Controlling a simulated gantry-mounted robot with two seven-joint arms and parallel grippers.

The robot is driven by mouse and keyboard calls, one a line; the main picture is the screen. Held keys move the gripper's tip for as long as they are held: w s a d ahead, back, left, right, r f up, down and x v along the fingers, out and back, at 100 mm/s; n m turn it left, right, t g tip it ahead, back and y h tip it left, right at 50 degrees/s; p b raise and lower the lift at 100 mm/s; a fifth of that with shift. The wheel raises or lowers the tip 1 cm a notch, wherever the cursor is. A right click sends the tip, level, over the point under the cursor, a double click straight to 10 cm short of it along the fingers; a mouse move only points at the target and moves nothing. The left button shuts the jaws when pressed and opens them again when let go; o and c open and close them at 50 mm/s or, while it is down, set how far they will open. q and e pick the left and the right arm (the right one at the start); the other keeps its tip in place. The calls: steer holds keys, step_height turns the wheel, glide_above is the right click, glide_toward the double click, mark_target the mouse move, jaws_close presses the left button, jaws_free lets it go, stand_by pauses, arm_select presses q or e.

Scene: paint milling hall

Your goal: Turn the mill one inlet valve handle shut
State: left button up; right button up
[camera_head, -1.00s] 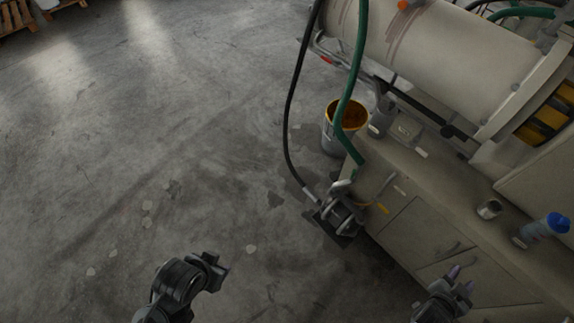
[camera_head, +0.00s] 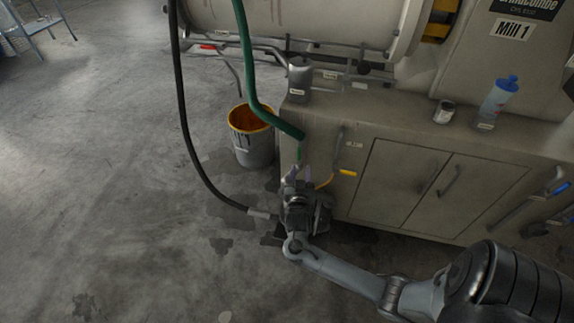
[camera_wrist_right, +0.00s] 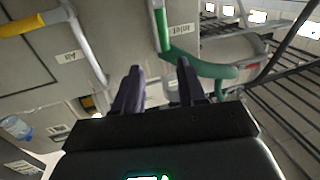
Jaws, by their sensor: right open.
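The inlet valve handle, a narrow lever with a green grip (camera_head: 299,150), is on the front of the mill's cabinet, below the end of the green hose (camera_head: 248,70). In the right wrist view the green grip (camera_wrist_right: 162,28) stands beside the "Inlet" label (camera_wrist_right: 181,29). My right gripper (camera_head: 300,172) is just below the handle in the head view. Its two dark fingers (camera_wrist_right: 158,72) are apart with nothing between them, and the grip shows beyond their tips. The gripper hides the lower valve parts. My left gripper is out of view.
A yellow handle (camera_head: 347,172) is right of the gripper, near the "Air" label (camera_wrist_right: 70,57). A bucket (camera_head: 252,140) stands left of the cabinet (camera_head: 400,185). A can (camera_head: 444,112) and a blue-capped bottle (camera_head: 495,105) stand on the ledge.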

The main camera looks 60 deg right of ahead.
mark_target(299, 153)
steer(key=b+x, duration=0.1)
steer(key=x, duration=0.2)
steer(key=b+x, duration=0.2)
steer(key=x, duration=0.1)
steer(key=f+b+x, duration=0.1)
steer(key=x, duration=0.2)
steer(key=shift+w+b, duration=0.3)
steer(key=shift+w, duration=0.15)
arm_select(q)
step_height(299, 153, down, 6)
steer(key=shift+b, duration=0.3)
arm_select(e)
steer(key=shift+x, duration=0.9)
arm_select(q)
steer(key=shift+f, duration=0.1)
arm_select(e)
steer(key=shift+r, duration=0.2)
steer(key=shift+c, duration=0.2)
steer(key=shift+c, duration=1.3)
jaws_close()
